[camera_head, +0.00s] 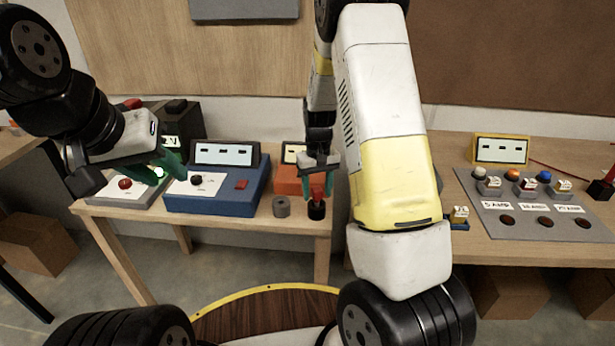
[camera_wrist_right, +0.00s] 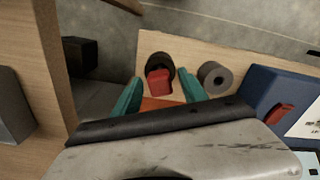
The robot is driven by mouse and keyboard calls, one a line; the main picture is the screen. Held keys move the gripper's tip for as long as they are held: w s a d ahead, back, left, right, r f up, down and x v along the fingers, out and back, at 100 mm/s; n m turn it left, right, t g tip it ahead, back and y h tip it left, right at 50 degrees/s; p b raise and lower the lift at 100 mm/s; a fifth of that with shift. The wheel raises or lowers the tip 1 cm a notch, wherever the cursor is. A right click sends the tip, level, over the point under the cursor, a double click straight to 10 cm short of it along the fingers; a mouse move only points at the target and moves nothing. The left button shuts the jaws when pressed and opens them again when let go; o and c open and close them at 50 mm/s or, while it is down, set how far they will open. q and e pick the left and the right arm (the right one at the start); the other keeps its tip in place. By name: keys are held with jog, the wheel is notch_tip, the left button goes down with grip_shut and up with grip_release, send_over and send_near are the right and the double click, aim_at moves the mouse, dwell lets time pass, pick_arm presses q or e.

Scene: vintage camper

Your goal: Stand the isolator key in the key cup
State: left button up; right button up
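The red isolator key (camera_head: 317,192) shows its red grip above a dark round holder (camera_head: 316,211) near the table's front edge. In the right wrist view the key (camera_wrist_right: 158,84) sits at the dark holder (camera_wrist_right: 155,65). A grey cylinder with a round hole (camera_head: 281,207), apparently the key cup, stands just left of it; it also shows in the right wrist view (camera_wrist_right: 214,77). My right gripper (camera_head: 318,187) is above the key, its teal fingers open on either side with gaps. My left gripper (camera_head: 171,166) appears open and empty over the left boxes.
A blue box (camera_head: 228,200) with a red button and display stands left of the grey cylinder. An orange box (camera_head: 289,180) is behind the key. A grey panel (camera_head: 540,222) with several knobs lies on the right table. Free table room around the cylinder is small.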

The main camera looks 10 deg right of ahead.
jog(key=shift+r, duration=0.1)
notch_tip(320, 180, up, 12)
jog(key=s+r+t+y, duration=0.2)
jog(key=s+r+t, duration=0.1)
jog(key=s+r, duration=0.9)
jog(key=s+a+r+t, duration=0.2)
jog(key=s+r+t, duration=0.1)
jog(key=s, duration=0.9)
jog(key=shift+m, duration=0.3)
jog(key=shift+s+a, duration=0.1)
